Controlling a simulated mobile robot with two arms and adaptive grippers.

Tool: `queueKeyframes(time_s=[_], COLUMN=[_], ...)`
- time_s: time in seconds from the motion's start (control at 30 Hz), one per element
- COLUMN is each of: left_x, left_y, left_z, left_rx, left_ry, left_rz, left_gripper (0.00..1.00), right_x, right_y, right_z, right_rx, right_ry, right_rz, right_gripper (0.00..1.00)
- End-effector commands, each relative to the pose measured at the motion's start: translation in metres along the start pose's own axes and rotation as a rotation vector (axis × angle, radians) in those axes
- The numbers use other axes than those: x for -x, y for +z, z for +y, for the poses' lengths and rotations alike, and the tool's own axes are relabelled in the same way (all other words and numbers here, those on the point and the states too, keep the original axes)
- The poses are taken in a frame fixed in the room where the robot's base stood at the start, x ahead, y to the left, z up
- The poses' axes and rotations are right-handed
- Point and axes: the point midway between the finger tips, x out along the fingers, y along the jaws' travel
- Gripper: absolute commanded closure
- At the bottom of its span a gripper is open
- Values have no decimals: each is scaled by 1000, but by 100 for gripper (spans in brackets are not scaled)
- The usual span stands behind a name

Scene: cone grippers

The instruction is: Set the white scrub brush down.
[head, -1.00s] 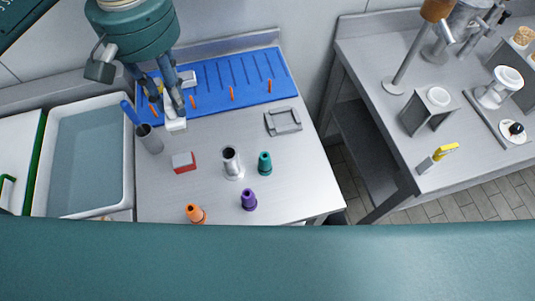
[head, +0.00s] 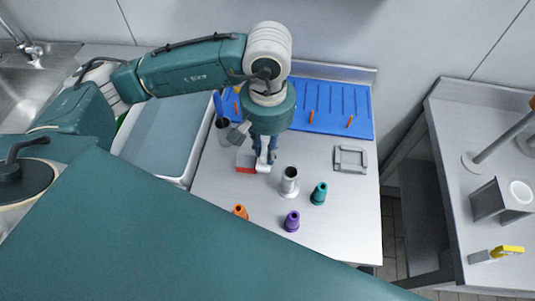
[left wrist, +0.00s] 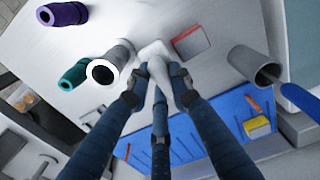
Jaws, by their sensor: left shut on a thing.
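The white scrub brush (left wrist: 156,50) is between the fingers of my left gripper (left wrist: 161,74) in the left wrist view, its white head extending past the fingertips. In the head view my left gripper (head: 265,158) points down over the steel table, shut on the brush (head: 263,167), which is mostly hidden by the fingers. The brush is between the red and grey block (head: 245,161) and the upright metal cylinder (head: 289,182). It is low over the table; I cannot tell whether it touches the top. My right gripper is not in view.
Teal (head: 319,193), purple (head: 292,221) and orange (head: 240,211) cones stand nearby. A blue mat (head: 330,98) with orange pegs lies behind. A grey frame (head: 350,159) lies at right. A metal cup (left wrist: 252,62) with a blue-handled tool stands near the basin (head: 165,130).

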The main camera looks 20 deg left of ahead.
Motion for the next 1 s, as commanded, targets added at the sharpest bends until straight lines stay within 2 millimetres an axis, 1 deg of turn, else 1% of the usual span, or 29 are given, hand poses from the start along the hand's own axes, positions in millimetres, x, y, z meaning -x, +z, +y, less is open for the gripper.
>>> queueKeyframes(time_s=[0.13,0.3,0.4,0.67,0.83,0.87,0.9,0.93,1.0], left_x=[-11,-35,-43,-45,-49,-47,-47,-47,-47], left_y=[1,1,0,0,0,0,0,0,0], left_z=[0,0,0,0,0,0,0,0,0], left_rx=[1,1,1,0,0,0,0,0,0], left_ry=[-2,-3,-1,0,0,0,-1,-1,-1], left_rz=[-2,-4,-1,1,1,1,1,0,0], left_gripper=[100,100,100,100,100,74,66,61,61], right_x=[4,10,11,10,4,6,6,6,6], right_y=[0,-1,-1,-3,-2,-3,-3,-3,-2], right_z=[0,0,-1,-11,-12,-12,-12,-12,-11], right_rx=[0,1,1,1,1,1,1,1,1], right_ry=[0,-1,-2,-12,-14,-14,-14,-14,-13], right_rz=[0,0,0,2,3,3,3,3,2], right_gripper=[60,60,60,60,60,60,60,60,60])
